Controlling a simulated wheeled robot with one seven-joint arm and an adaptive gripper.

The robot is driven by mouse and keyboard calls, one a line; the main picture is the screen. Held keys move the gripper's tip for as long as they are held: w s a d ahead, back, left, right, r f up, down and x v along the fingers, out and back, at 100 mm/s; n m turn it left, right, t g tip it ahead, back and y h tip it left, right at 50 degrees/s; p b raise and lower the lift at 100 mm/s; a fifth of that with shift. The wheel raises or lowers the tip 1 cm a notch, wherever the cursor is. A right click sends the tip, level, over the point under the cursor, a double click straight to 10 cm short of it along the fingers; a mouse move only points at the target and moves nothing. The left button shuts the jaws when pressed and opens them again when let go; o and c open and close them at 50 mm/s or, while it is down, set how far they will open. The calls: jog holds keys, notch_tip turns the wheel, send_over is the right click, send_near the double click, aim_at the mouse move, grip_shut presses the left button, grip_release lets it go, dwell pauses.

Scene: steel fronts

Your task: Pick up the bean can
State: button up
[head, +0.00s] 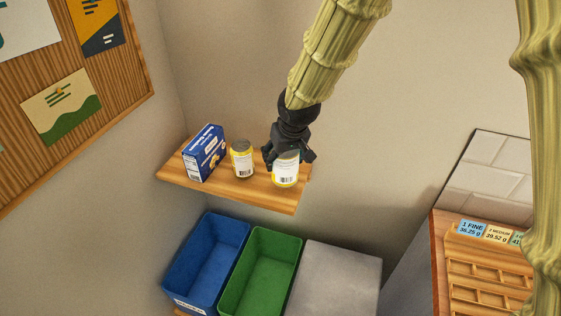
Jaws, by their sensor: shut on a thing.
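A can (286,171) with a white label and yellow bands stands upright at the right end of a wooden wall shelf, on it or just above it; I cannot tell which. My gripper (286,155) reaches down from above and is shut on this can, its black fingers around the upper part and hiding the top. A second, similar can (242,160) with a grey lid stands to the left on the shelf, apart from my gripper. The labels are too small to read, so I cannot tell which can holds beans.
A blue box (204,154) stands at the left of the wooden shelf (240,191). Below are a blue bin (207,262), a green bin (259,272) and a grey surface (333,280). A wooden rack (487,278) is at the right. The wall is close behind the shelf.

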jog(key=s+d+b, duration=0.1)
jog(key=s, duration=0.3)
jog(key=s+d+r+b, duration=0.1)
jog(key=s+d, duration=0.1)
jog(key=s, duration=0.3)
jog(key=s+d+b, duration=0.2)
jog(key=s, duration=0.2)
jog(key=shift+s+r, duration=0.2)
jog(key=shift+s, duration=0.05)
dwell(0.5)
